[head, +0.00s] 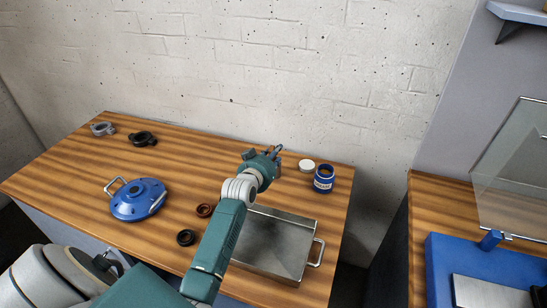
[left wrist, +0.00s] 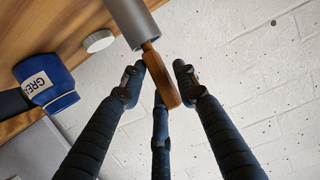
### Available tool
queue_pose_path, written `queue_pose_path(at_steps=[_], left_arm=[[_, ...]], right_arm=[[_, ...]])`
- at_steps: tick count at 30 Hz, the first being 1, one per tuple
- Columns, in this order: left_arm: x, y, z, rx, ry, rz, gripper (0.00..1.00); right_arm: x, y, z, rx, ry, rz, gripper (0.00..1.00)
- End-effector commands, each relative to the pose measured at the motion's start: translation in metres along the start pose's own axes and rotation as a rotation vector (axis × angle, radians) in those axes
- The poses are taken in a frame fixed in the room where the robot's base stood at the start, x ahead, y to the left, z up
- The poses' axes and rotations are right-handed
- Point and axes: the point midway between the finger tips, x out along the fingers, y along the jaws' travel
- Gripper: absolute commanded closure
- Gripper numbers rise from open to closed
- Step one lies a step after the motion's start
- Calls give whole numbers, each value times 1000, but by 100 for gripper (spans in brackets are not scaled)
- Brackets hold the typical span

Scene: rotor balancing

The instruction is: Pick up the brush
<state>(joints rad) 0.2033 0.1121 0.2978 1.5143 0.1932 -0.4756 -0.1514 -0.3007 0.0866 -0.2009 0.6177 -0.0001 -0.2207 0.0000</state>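The brush's wooden handle (left wrist: 165,88) shows in the left wrist view, rising out of a grey cylinder (left wrist: 130,18). The part of the brush inside the cylinder is hidden. The dark fingers of my left gripper (left wrist: 158,76) are spread around the handle's end, with gaps visible at the sides. In the head view my left gripper (head: 274,152) is over the back of the wooden table, and it hides the brush there. My right gripper is not in view.
A blue grease jar (head: 323,182) and a white lid (head: 307,165) stand right of my left gripper. A metal tray (head: 309,262) lies in front. A blue disc-shaped part (head: 138,200), dark rings (head: 186,237) and clamps (head: 142,138) lie left. The brick wall (head: 230,60) is close behind.

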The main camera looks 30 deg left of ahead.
Motion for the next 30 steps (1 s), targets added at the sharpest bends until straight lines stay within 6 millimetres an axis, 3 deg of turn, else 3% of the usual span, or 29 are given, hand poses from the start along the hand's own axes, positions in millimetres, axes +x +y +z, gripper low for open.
queue_pose_path(at_steps=[4, 12, 17, 30], left_arm=[[15, 0, 0, 1, -1, 1, 70], [18, 0, 0, 1, 0, 0, 70], [18, 0, 0, 1, 0, 0, 100], [17, 0, -1, 1, 1, 0, 100]], right_arm=[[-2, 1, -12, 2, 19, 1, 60], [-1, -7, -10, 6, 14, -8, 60], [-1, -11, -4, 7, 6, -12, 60], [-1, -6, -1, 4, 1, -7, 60]])
